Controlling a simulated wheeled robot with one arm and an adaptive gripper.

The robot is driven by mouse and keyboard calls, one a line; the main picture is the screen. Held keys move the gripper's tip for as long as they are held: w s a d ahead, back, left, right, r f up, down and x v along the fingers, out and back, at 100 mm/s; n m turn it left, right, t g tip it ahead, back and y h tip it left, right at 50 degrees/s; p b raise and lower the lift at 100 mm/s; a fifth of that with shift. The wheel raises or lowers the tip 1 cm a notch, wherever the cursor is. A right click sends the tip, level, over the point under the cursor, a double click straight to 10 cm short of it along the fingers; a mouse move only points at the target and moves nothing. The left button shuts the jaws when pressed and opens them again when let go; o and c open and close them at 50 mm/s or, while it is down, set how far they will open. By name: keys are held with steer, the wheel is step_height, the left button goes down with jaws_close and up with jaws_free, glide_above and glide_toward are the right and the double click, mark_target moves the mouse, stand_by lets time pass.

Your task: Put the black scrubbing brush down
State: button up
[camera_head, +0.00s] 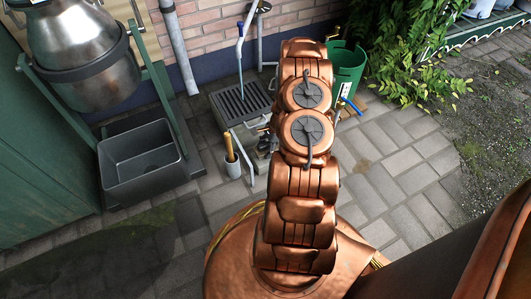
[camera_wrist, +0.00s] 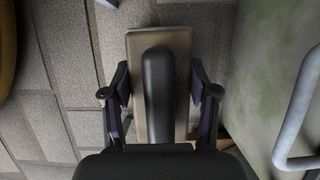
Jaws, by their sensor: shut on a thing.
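In the wrist view, the black scrubbing brush (camera_wrist: 158,85) sits between the two fingers of my gripper (camera_wrist: 160,95). It shows as a long black rounded handle over a flat beige-brown block. The fingers are shut on its two sides. Grey paving shows beyond it, and I cannot tell how far the brush is above whatever lies beneath. In the head view, my copper arm hides the gripper, and I cannot make out the brush there.
The wrist view shows a pale bent bar (camera_wrist: 291,120) at right. Paving (camera_head: 400,200) at right is clear.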

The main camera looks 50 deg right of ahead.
step_height(320, 180, down, 2)
steer(key=shift+f+b, duration=0.15)
steer(key=shift+b, duration=0.2)
steer(key=o, duration=1.1)
steer(key=shift+f, duration=0.1)
